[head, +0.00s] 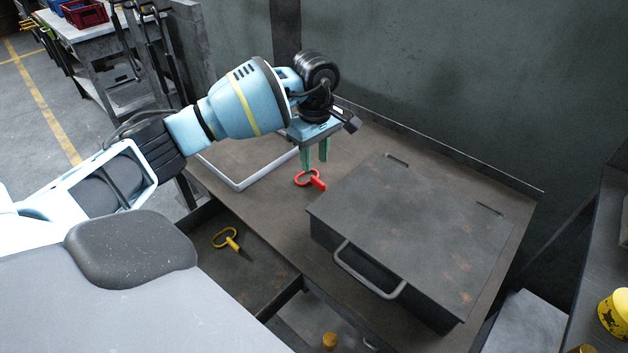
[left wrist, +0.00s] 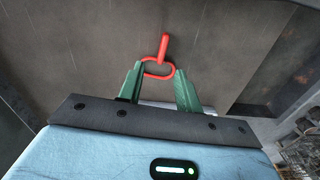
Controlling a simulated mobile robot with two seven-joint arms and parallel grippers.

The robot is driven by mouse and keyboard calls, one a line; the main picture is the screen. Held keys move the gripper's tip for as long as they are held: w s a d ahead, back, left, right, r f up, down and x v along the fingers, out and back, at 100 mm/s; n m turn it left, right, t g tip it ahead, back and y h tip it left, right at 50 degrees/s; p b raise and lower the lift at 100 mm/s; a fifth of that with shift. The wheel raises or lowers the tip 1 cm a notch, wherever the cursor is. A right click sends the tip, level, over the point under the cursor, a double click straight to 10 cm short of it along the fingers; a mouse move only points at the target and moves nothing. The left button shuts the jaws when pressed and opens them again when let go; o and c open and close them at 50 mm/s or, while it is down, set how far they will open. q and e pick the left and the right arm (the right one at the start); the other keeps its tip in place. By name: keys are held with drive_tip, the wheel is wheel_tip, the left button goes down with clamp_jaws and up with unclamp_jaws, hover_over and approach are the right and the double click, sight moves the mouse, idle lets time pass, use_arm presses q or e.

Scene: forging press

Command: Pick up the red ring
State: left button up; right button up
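The red ring (head: 310,179) lies on the brown metal table, an oval loop with a short red handle. In the left wrist view the red ring (left wrist: 158,68) shows just beyond the fingertips, its handle pointing away. My left gripper (head: 315,166) points down above the ring, its two green fingers apart. In the left wrist view the left gripper (left wrist: 160,75) is open, with the loop in line with the gap between the fingers. I cannot tell whether a finger touches it. My right gripper is not in view.
A dark metal box (head: 410,230) with a front handle stands right of the ring. A pale frame (head: 240,184) lies to the left. A yellow ring (head: 227,238) lies in the open drawer below. A wall closes off the back.

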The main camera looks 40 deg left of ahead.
sight(316, 178)
use_arm(q)
drive_tip(key=shift+s+d+f, duration=0.1)
drive_tip(key=shift+d+f, duration=0.05)
drive_tip(key=shift+f, duration=1.15)
drive_tip(key=shift+d+f, duration=0.1)
drive_tip(key=shift+f, duration=1.2)
drive_tip(key=shift+c, duration=0.2)
clamp_jaws()
